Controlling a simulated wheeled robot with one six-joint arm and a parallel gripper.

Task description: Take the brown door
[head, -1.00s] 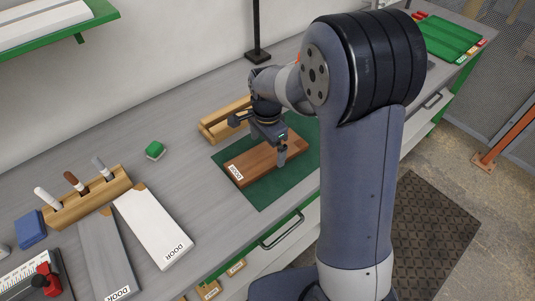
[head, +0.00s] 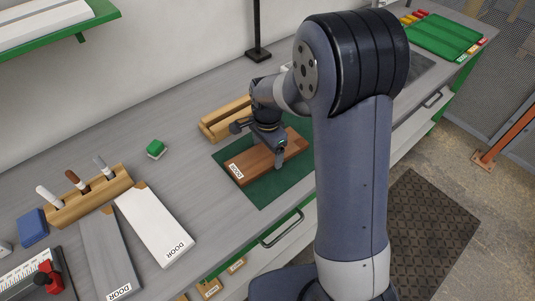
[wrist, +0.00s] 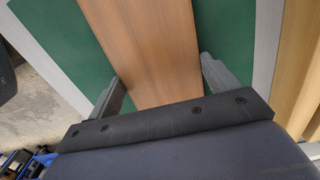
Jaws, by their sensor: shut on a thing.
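The brown door (head: 252,164) is a flat wooden board with a white label reading DOOR at its left end. It lies on the green mat (head: 262,195) on the bench. My gripper (head: 268,152) is over the board from above, with its fingers on either side of it. In the wrist view the brown door (wrist: 143,40) runs between the two fingers of my gripper (wrist: 160,88), which is shut across its width.
A white door (head: 155,225) and a grey door (head: 108,255) lie at the left. A green tray (head: 445,37) is far right.

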